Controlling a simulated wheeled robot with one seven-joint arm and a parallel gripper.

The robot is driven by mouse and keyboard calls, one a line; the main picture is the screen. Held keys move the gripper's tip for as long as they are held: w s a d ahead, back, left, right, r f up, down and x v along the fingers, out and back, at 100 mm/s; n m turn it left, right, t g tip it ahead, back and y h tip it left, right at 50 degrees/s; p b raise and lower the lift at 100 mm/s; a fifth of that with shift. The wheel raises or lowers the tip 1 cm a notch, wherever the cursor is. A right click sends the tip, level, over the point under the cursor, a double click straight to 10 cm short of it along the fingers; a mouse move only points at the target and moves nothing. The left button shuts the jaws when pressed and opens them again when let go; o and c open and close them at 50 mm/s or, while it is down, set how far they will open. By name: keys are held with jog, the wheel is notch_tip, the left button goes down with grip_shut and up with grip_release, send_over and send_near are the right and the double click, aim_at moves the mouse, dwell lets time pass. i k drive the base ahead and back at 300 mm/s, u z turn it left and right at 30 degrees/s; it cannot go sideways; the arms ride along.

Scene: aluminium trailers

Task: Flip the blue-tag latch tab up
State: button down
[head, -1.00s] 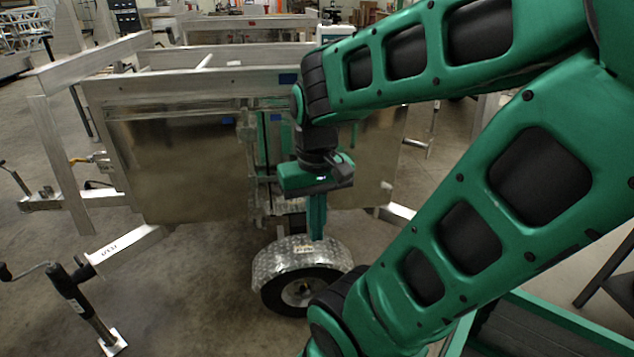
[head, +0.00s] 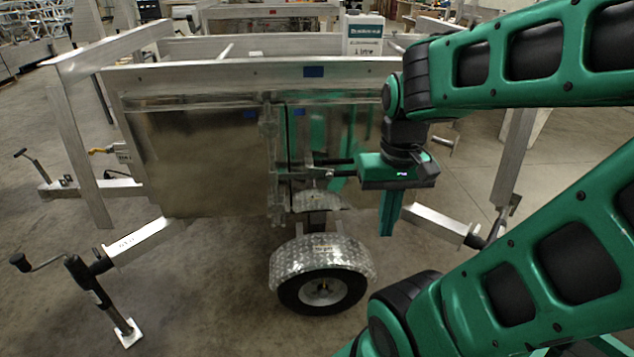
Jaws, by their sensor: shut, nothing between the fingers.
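My gripper (head: 387,232) points down in front of the trailer's right panel, its fingers together and empty. It is right of the central latch hardware (head: 318,174) and apart from it in the picture. Blue tags show on the trailer: a larger one on the top rail (head: 314,71), a small one on the left panel (head: 250,114) and a small dark-blue one near the central seam (head: 299,112). The latch tab itself is too small to make out, and I cannot tell which way it lies.
The aluminium trailer (head: 200,160) fills the middle. Its wheel fender (head: 322,258) and tire stick out below the latch area. A jack with a crank (head: 92,285) stands at the front left. Concrete floor is open at left.

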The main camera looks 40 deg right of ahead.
aim_at(328, 172)
jog(key=z, duration=0.05)
jog(key=i, duration=1)
jog(key=u, duration=0.1)
